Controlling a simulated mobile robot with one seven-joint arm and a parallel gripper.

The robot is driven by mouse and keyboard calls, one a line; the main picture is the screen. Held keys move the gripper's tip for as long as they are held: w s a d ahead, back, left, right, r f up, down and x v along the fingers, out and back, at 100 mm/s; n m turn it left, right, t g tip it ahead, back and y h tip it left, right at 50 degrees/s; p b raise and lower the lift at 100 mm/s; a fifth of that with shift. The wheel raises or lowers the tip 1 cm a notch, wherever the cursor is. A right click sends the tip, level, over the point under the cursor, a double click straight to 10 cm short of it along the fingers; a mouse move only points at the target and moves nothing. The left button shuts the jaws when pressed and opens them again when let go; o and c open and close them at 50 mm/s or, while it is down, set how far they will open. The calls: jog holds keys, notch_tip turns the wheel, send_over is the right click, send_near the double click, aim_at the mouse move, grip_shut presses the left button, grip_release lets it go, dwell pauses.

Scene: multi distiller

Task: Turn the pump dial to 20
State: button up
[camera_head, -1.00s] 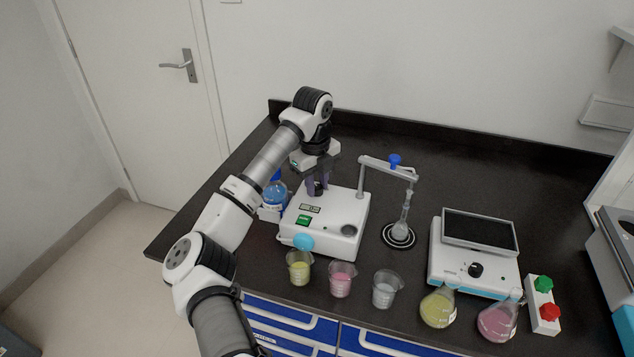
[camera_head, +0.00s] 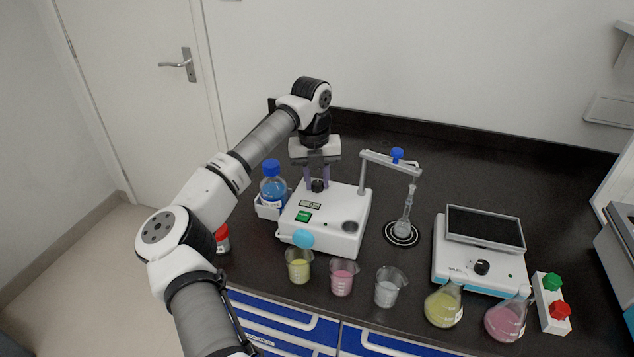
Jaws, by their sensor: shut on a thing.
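The pump is a white box (camera_head: 325,232) on the black bench, with a small display (camera_head: 311,204), a green switch (camera_head: 303,217) and a light blue round part at its front. A small black dial (camera_head: 317,186) stands on its top near the back edge. My gripper (camera_head: 317,184) points straight down from above, its fingers on either side of the dial and shut on it. The display's number is too small to read.
A blue-capped bottle (camera_head: 272,186) stands close left of the pump. A grey arm with a flask (camera_head: 405,222) is to its right. Several beakers, including a yellow one (camera_head: 299,265), stand in front. A screened device (camera_head: 480,255) is at right.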

aim_at(315, 181)
jog(key=m, duration=0.5)
jog(key=shift+w+m+b, duration=0.1)
jog(key=shift+m+b, duration=0.2)
jog(key=shift+b, duration=0.1)
jog(key=m, duration=0.4)
jog(key=shift+r+m, duration=0.1)
jog(key=shift+m, duration=0.6)
jog(key=o, duration=1)
jog(key=r, duration=0.4)
jog(key=r+b, duration=0.1)
jog(key=r, duration=0.8)
jog(key=shift+w+a+r+b, duration=0.2)
jog(key=shift+w+r+b, duration=0.1)
jog(key=shift+r+b, duration=0.1)
